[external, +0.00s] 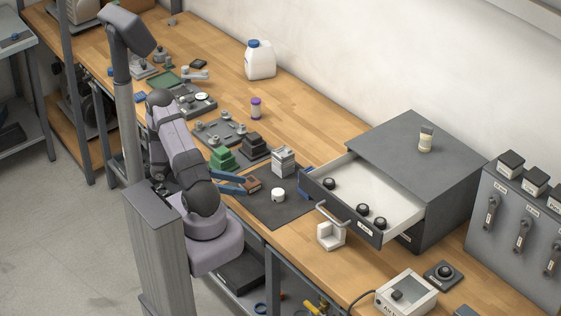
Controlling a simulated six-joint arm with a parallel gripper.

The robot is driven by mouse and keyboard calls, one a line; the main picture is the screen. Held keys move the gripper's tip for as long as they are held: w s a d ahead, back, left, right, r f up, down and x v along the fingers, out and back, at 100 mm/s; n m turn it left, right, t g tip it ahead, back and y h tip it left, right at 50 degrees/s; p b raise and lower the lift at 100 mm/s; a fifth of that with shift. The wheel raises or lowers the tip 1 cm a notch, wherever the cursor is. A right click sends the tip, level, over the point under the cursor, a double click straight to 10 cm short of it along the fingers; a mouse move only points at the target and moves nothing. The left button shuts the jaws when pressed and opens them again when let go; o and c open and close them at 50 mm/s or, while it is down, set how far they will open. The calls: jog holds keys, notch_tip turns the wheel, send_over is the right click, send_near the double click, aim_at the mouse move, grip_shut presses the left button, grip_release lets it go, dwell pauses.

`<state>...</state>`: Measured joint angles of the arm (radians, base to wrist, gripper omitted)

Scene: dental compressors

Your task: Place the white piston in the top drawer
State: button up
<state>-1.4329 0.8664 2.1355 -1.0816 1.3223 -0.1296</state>
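A small white cylinder, which looks like the white piston (278,194), stands on a dark mat (266,210) on the bench. The top drawer (399,209) of the grey cabinet (436,165) is pulled open, with a light interior. Several black round parts (363,209) lie in it. My arm stands folded left of the mat. Two blue bars (229,182) show beside it, near a brown block; I cannot tell whether they are my gripper's fingers or a tool. Nothing visibly holds the piston.
A white angled block (331,235) stands in front of the drawer handle (333,213). A grey metal block (283,161) stands behind the piston. A small jar (425,138) is on the cabinet top. Green (224,157) and black blocks stand near my arm.

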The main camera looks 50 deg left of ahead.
jog(key=d+m+g, duration=0.2)
jog(key=d+m, duration=0.1)
jog(key=d+m+g+h, duration=0.1)
jog(key=d+m+g, duration=0.2)
jog(key=d, duration=0.1)
jog(key=d+r+m+g+h, duration=0.1)
jog(key=d+m+g, duration=0.2)
jog(key=d, duration=0.1)
jog(key=shift+s+r, duration=0.1)
jog(key=shift+s, duration=0.1)
jog(key=s+d+r+m+g+y, duration=0.1)
jog(key=d+m+y, duration=0.3)
jog(key=m, duration=0.6)
jog(key=s+d+r+m+g+y, duration=0.1)
jog(key=d+r+m+g+y, duration=0.1)
jog(key=m+y, duration=0.4)
jog(key=d+m+g, duration=0.1)
jog(key=d+m, duration=0.1)
jog(key=m, duration=0.2)
jog(key=shift+r, duration=0.35)
jog(key=o, duration=0.4)
jog(key=shift+a, duration=0.1)
